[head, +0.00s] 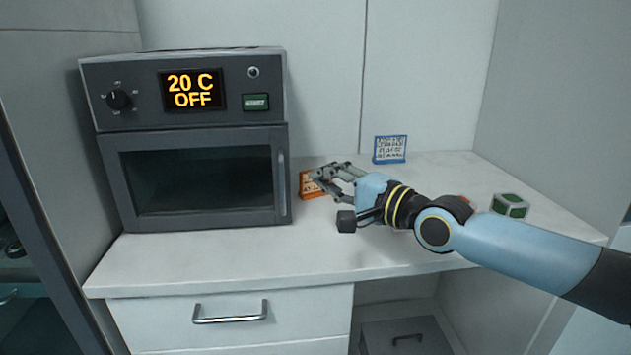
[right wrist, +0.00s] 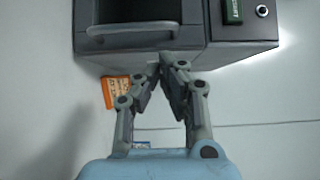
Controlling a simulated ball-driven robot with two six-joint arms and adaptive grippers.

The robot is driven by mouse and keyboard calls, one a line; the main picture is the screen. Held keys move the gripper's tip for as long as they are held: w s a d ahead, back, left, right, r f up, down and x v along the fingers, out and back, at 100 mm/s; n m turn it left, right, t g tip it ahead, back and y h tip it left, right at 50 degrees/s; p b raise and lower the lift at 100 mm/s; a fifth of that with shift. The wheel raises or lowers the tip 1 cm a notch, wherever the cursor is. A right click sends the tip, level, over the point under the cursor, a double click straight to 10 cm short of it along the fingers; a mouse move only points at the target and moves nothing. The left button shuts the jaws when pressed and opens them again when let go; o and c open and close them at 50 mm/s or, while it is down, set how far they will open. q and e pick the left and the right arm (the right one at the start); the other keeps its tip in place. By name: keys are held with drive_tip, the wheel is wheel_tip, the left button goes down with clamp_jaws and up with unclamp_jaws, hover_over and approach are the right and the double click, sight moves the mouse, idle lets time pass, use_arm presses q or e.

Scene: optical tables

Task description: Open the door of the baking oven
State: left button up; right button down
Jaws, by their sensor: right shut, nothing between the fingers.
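The baking oven (head: 98,110) stands on the white counter at the left of the head view. Its display reads 20 C OFF. Its dark-windowed door (head: 200,180) is shut, with a vertical handle (head: 282,183) on the door's right side. My right gripper (head: 314,177) is shut and empty, to the right of the oven handle and apart from it in the head view. In the right wrist view the closed fingertips (right wrist: 165,62) appear by the oven's edge, and the handle (right wrist: 132,27) shows beyond them to the left. My left gripper is not in view.
An orange card (head: 307,186) stands behind my right fingers. A blue-framed card (head: 390,149) stands near the back wall. A green-and-grey block (head: 510,205) sits at the right. The counter's front (head: 230,262) is clear, above a drawer (head: 231,312).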

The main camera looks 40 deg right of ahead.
drive_tip(key=w+a+b, duration=0.1)
drive_tip(key=w+b, duration=0.3)
drive_tip(key=w, duration=0.4)
drive_tip(key=shift+s+a+f, duration=0.1)
